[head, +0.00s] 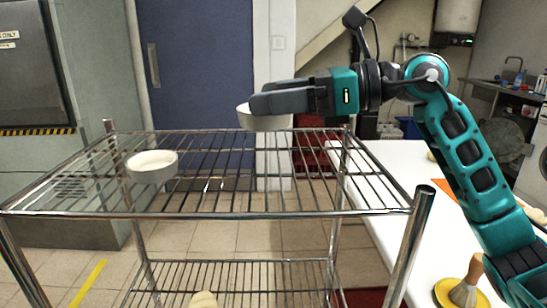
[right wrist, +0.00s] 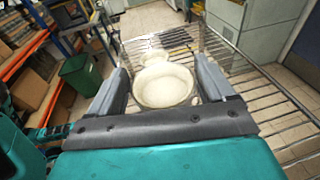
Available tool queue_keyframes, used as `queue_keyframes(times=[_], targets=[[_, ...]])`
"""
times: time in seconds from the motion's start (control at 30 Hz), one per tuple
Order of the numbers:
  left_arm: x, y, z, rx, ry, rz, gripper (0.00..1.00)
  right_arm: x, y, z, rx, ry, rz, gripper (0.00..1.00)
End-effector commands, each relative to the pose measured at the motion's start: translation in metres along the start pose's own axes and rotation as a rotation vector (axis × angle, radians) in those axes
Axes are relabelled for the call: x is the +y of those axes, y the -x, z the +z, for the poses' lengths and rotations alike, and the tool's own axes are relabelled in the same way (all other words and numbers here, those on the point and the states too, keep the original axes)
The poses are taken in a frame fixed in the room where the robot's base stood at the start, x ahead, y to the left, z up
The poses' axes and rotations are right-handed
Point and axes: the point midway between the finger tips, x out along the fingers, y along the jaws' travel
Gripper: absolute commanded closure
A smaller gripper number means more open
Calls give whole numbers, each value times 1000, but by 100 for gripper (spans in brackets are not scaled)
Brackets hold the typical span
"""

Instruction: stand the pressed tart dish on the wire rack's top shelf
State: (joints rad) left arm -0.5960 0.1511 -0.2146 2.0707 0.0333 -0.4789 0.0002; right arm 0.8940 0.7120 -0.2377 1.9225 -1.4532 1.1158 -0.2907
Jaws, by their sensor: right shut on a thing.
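My right gripper (head: 262,103) is shut on a pale round tart dish (head: 265,122), held level above the back right part of the wire rack's top shelf (head: 230,213). In the right wrist view the dish (right wrist: 163,87) sits between the two fingers (right wrist: 168,88), its pale inside facing up. Any gap between its base and the wires is hard to judge. A second pale round dish (head: 152,174) stands upright on the left of the top shelf, apart from the held one. It also shows beyond the held dish in the right wrist view (right wrist: 153,58). My left gripper is out of view.
The middle and front of the top shelf are bare wire. A lower shelf (head: 240,275) has a pale rounded thing (head: 203,299) at its front. A white table (head: 385,200) on the right holds a brush (head: 467,286) on a yellow round thing (head: 445,290).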

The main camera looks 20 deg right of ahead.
Motion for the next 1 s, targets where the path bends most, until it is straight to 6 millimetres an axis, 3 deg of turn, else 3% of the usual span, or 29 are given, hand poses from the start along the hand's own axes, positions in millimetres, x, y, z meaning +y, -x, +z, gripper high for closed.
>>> queue_keyframes(times=[0.03, 0.1, 0.37, 0.57, 0.97, 1.0], targets=[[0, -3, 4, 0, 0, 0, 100, 0, -2, -15, 0, -4, 2, 54], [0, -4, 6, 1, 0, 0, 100, 0, -4, -27, -1, -2, 1, 54], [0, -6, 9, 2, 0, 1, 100, 0, -7, -46, -2, 1, -1, 54], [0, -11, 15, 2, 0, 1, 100, 0, -12, -74, -1, -2, 1, 54], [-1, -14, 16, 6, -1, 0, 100, 0, -12, -81, -1, 2, -1, 54], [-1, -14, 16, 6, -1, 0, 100, 0, -12, -81, -1, 2, -1, 17]])
